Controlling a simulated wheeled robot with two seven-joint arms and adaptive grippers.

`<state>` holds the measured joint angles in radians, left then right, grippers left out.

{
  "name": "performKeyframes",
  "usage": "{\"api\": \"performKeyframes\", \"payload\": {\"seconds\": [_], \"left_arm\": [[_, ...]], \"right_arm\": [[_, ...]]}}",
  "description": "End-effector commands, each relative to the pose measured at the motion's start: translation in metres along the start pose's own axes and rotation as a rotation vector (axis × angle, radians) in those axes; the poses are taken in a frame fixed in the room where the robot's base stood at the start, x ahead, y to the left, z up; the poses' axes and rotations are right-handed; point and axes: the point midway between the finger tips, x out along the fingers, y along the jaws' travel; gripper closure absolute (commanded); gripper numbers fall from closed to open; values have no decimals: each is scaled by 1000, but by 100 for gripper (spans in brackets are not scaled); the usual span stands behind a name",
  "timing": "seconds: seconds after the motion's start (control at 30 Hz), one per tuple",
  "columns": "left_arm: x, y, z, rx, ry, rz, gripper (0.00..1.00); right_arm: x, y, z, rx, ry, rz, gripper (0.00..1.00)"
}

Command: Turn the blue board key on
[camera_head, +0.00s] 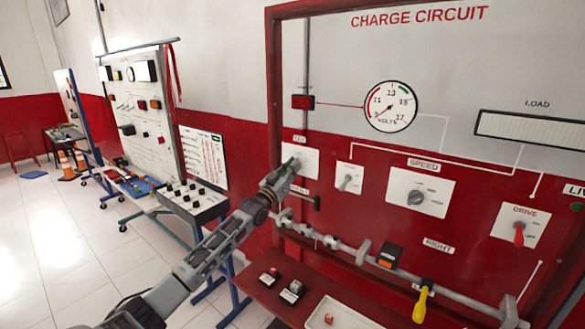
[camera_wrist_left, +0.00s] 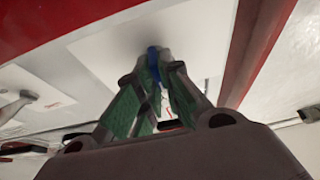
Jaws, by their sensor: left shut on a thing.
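The red "Charge Circuit" board (camera_head: 340,215) fills the right of the head view. My left gripper (camera_head: 291,166) reaches up to the white key plate (camera_head: 308,157) at the board's left side. In the left wrist view, its two green-padded fingers (camera_wrist_left: 160,72) are closed on a blue key (camera_wrist_left: 153,56) at the white plate (camera_wrist_left: 100,48). The key's lower part is hidden between the fingers, and its turn angle cannot be told. In the head view the gripper hides the key. My right gripper is in neither view.
Close right of the key plate is a small switch plate (camera_head: 349,178), then the speed knob (camera_head: 415,198) and red drive switch (camera_head: 519,234). A grey rail (camera_head: 340,246) runs below, over a red shelf (camera_head: 255,283). Other trainer boards stand at the left.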

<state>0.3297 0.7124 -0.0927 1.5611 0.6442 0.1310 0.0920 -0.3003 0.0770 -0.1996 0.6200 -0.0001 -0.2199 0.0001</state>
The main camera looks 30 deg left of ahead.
Motion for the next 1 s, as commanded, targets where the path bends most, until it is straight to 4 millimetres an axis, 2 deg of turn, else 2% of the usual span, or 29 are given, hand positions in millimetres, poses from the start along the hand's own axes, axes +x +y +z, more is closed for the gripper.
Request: {"api": "performKeyframes", "payload": {"seconds": [0.47,1.0], "left_arm": [[0,0,-1,49,2,20,100],[1,0,-2,329,3,134,100]], "right_arm": [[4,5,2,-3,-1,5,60],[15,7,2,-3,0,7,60]]}}
